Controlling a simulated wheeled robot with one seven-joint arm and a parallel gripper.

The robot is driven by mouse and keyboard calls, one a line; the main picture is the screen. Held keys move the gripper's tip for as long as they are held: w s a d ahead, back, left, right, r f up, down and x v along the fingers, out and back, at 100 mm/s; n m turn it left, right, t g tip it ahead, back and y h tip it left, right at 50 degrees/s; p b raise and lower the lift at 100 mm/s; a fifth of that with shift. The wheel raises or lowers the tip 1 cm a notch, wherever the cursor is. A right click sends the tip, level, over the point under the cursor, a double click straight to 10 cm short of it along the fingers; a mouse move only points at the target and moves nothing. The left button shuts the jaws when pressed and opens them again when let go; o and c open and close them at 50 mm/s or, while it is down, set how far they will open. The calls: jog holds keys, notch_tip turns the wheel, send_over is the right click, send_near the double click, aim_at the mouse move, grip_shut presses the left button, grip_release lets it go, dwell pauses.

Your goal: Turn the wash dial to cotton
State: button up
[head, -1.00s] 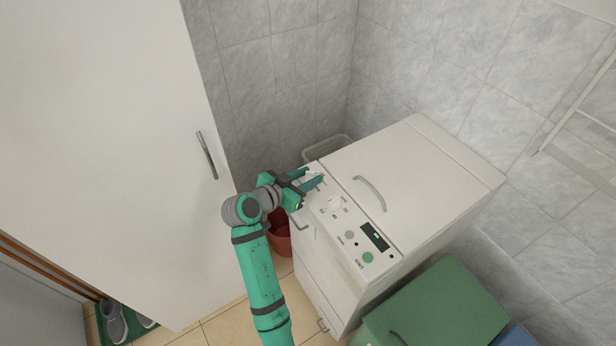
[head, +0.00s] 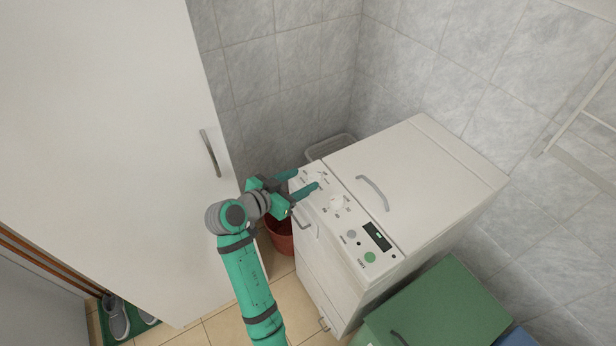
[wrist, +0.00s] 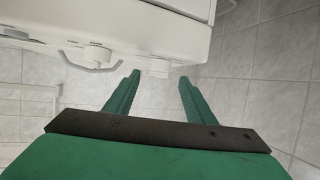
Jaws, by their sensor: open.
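The white washing machine has a sloped control panel (head: 352,229) along its front edge. One round white dial (head: 319,177) is at the panel's far end, with small marks around it. A second white dial (head: 336,203) is nearer the panel's middle. The marks are too small to read, so I cannot tell which position is cotton. My gripper (head: 306,180) is open at the far end of the panel, its fingertips just left of the far dial. In the wrist view the open fingers (wrist: 159,76) have a pale part of the machine between and beyond their tips.
A green button (head: 370,257), a grey button and a small display (head: 377,236) are at the panel's near end. The lid has a curved handle (head: 372,192). A tall white cabinet (head: 110,150) stands left. A red bucket (head: 281,238) and a green box (head: 440,305) stand beside the machine.

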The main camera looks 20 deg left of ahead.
jog(key=v, duration=0.5)
jog(key=shift+s+a+r, duration=0.15)
jog(key=shift+s, duration=0.2)
